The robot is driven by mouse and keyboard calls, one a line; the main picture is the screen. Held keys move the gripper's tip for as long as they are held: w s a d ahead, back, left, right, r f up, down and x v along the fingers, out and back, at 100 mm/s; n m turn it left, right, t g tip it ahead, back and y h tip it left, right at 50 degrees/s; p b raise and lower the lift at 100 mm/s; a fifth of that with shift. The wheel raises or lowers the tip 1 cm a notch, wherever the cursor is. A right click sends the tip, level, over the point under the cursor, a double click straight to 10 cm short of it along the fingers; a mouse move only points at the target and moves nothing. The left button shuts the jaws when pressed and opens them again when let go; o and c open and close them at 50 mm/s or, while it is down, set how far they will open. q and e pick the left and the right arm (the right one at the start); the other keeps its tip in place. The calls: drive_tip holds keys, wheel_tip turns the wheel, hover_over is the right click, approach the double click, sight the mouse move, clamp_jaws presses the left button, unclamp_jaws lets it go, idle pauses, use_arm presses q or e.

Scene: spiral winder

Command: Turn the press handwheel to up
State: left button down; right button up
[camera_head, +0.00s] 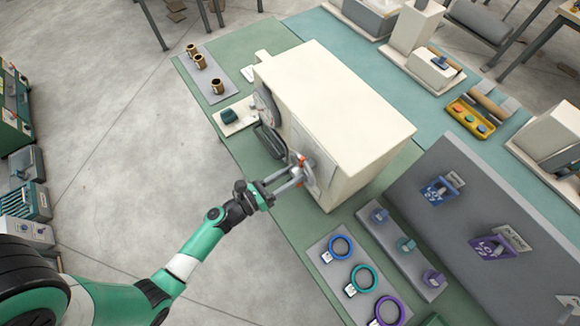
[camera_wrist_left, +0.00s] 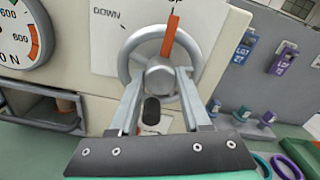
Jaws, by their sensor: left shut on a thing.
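The press handwheel (camera_wrist_left: 133,68) is a grey ring with a round hub on the front of a cream machine (camera_head: 335,105). An orange pointer (camera_wrist_left: 169,37) on it points nearly straight up, toward a label cut off at the top edge. A DOWN label (camera_wrist_left: 106,13) is to its left. My left gripper (camera_wrist_left: 160,82) is shut on the handwheel, its two fingers on either side of the hub. In the head view the left gripper (camera_head: 294,176) reaches the wheel from the left, and the orange pointer (camera_head: 300,160) shows there. My right gripper is not in view.
A dial gauge (camera_wrist_left: 22,35) and an open recess (camera_wrist_left: 42,112) are left of the wheel. Blue, teal and purple rings (camera_head: 363,278) lie on a grey plate right of the arm. Brown cups (camera_head: 200,61) stand on a strip at the back left.

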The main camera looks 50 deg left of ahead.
use_arm(q)
drive_tip(key=shift+c, duration=1.8)
unclamp_jaws()
drive_tip(key=s+b, duration=0.4)
drive_tip(key=s, duration=0.7)
drive_tip(key=shift+s+a, duration=0.3)
drive_tip(key=shift+a, duration=0.1)
